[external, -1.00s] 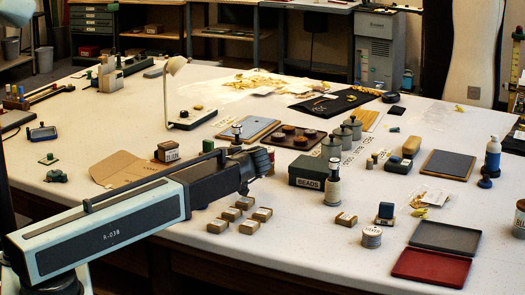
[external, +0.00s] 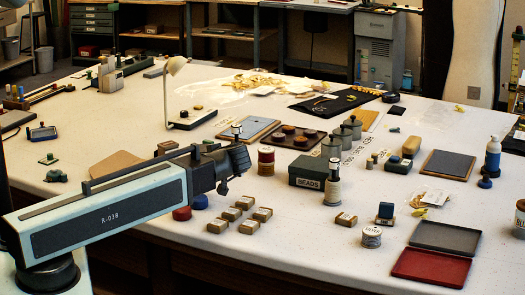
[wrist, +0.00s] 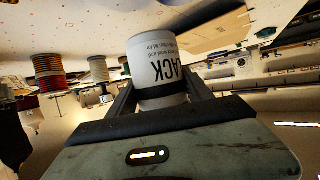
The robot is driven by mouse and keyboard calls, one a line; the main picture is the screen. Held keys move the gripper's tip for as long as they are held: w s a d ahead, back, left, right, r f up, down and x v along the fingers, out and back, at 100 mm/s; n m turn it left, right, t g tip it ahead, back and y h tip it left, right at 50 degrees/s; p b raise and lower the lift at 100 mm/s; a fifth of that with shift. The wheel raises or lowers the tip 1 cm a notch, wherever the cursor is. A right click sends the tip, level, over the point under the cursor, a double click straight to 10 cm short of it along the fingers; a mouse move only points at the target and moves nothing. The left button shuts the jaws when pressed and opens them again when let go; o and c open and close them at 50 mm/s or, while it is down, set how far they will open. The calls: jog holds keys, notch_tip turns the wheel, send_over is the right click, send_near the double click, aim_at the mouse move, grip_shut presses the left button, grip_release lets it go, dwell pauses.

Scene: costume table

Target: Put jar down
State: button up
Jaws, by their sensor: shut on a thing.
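The jar (wrist: 157,75) is a white cylinder with black lettering ending in "ACK". It sits between the two dark fingers of my gripper (wrist: 160,92) in the wrist view, where it appears upside down. My gripper (external: 236,160) is shut on it and is held above the table (external: 310,235) in the external view. The jar cannot be made out there, because the gripper and arm hide it.
Several small labelled boxes (external: 243,203) lie below and right of my gripper. Red (external: 182,213) and blue (external: 200,202) round pieces are near my arm. A striped spool (external: 266,161) and a green BEADS box (external: 307,172) stand to the right.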

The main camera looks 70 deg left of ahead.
jog(key=s+d, duration=0.2)
jog(key=s, duration=0.1)
jog(key=s+d, duration=0.1)
jog(key=shift+s+d+r, duration=0.15)
jog(key=shift+d+r, duration=0.15)
jog(key=shift+d, duration=0.1)
